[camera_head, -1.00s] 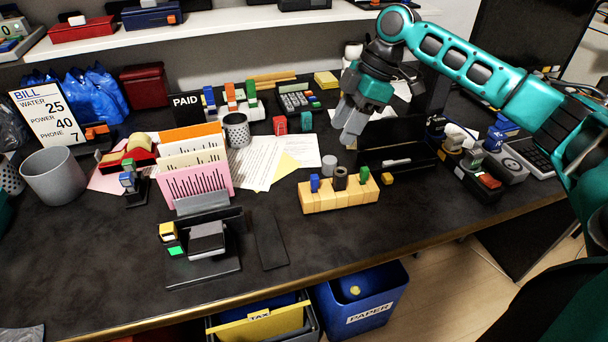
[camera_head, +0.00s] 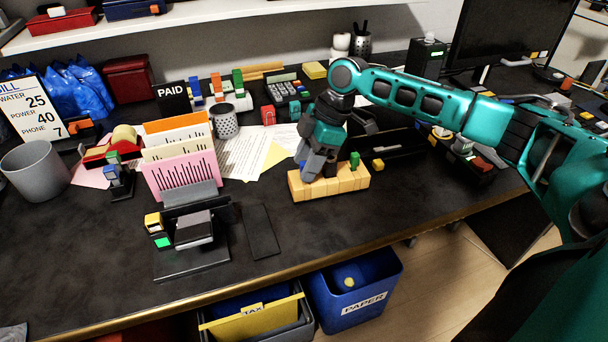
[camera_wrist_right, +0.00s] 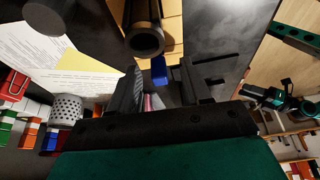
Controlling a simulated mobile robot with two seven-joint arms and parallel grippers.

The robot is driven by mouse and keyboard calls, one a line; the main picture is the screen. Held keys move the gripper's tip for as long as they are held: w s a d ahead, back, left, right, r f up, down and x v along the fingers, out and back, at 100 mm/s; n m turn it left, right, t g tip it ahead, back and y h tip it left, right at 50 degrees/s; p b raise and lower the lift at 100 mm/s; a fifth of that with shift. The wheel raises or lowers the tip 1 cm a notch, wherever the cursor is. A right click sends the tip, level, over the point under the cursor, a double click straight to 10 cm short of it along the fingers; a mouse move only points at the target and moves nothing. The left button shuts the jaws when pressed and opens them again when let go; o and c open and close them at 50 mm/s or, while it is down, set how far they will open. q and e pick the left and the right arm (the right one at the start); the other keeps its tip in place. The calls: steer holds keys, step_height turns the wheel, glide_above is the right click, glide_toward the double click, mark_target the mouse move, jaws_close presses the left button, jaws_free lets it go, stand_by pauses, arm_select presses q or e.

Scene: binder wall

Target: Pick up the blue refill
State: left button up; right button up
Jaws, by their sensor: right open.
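The yellow refill block (camera_head: 332,186) sits near the desk's front edge. My right gripper (camera_head: 311,170) is down over its left end, fingers pointing downward. In the right wrist view my right gripper (camera_wrist_right: 163,92) is open. The blue refill (camera_wrist_right: 159,70) shows there between the two fingers, with a gap on each side. A dark hollow cylinder (camera_wrist_right: 146,42) stands close by it, beside one finger. In the head view the gripper hides most of the blue refill. A green refill (camera_head: 354,160) stands in the block to the right. My left gripper is not in view.
Paper sheets (camera_head: 243,152) lie behind the block, near a mesh cup (camera_head: 224,122). A pink file holder (camera_head: 184,172) and a dark stand (camera_head: 192,245) are to the left. A small yellow block (camera_head: 378,165) lies to the right.

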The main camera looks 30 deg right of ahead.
steer(key=shift+c, duration=1.3)
jaws_close()
